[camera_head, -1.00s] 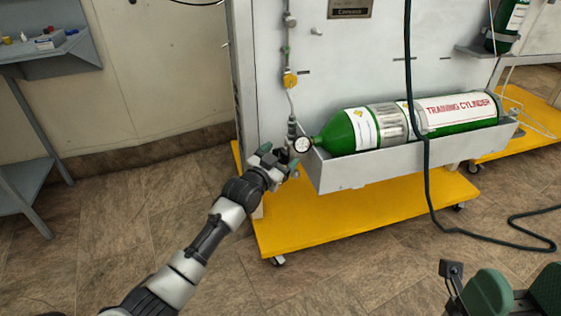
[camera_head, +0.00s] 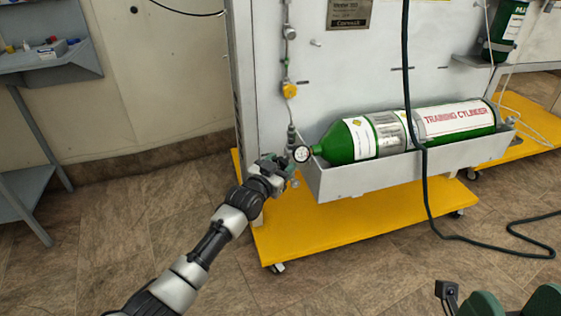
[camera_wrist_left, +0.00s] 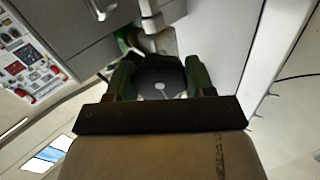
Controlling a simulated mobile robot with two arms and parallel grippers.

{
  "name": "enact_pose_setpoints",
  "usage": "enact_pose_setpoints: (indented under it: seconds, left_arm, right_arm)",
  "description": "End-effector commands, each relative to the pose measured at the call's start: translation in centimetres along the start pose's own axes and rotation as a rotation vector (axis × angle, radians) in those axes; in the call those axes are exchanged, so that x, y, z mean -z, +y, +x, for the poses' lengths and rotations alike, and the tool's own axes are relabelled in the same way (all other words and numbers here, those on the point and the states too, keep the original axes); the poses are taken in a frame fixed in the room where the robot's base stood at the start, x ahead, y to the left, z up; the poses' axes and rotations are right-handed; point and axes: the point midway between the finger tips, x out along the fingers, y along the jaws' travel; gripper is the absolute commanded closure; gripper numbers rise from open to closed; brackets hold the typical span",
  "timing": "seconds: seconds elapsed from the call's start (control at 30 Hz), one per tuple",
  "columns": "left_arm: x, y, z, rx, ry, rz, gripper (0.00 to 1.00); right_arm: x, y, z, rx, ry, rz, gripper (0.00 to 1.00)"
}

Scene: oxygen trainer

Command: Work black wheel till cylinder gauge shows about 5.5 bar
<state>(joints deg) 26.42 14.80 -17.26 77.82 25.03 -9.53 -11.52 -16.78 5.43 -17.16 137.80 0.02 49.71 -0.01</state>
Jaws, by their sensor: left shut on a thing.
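The green training cylinder (camera_head: 458,119) lies in a grey tray on the trolley. Its round white gauge (camera_head: 301,154) is at the valve end on the left; the needle is too small to read. My left gripper (camera_head: 277,168) is just left of and below the gauge. In the left wrist view its two green fingers (camera_wrist_left: 160,84) are closed on either side of the black wheel (camera_wrist_left: 158,72), which has a pale centre. My right gripper does not show clearly; only dark green parts of mine are at the lower right of the head view.
A yellow trolley base (camera_head: 350,232) stands under the grey panel. A yellow fitting (camera_head: 289,90) and pipe run up the panel above the gauge. A dark hose (camera_head: 424,180) hangs in front of the cylinder and trails over the floor. A grey side table (camera_head: 50,67) is at the left.

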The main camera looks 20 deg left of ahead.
Motion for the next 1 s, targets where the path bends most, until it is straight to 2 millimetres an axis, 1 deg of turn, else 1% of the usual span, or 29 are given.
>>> enact_pose_setpoints:
  seconds: [0.03, 0.2, 0.3, 0.53, 0.57, 0.7, 1.0]
  left_arm:
    - [0.50, -0.05, -0.02, -0.001, -0.005, -0.051, 0.70]
    - [0.25, -0.07, -0.02, 0.000, -0.003, -0.217, 0.70]
    - [0.04, -0.05, -0.02, 0.000, -0.002, -0.247, 0.70]
    - [-0.01, -0.05, -0.02, 0.000, -0.001, -0.246, 0.70]
    - [-0.01, -0.04, -0.02, 0.000, -0.001, -0.246, 0.42]
    - [-0.01, -0.04, -0.02, 0.000, -0.001, -0.245, 0.21]
    - [0.03, -0.05, -0.17, 0.000, -0.002, -0.244, 0.21]
  right_arm:
    - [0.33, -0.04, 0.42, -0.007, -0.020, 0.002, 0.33]
    - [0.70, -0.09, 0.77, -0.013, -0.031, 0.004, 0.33]
    - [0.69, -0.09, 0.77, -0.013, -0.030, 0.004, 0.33]
    - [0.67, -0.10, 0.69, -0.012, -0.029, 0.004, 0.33]
    - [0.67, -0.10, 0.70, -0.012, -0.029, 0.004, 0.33]
    - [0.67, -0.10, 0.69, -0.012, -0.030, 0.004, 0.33]
    - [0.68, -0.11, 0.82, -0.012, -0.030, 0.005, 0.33]
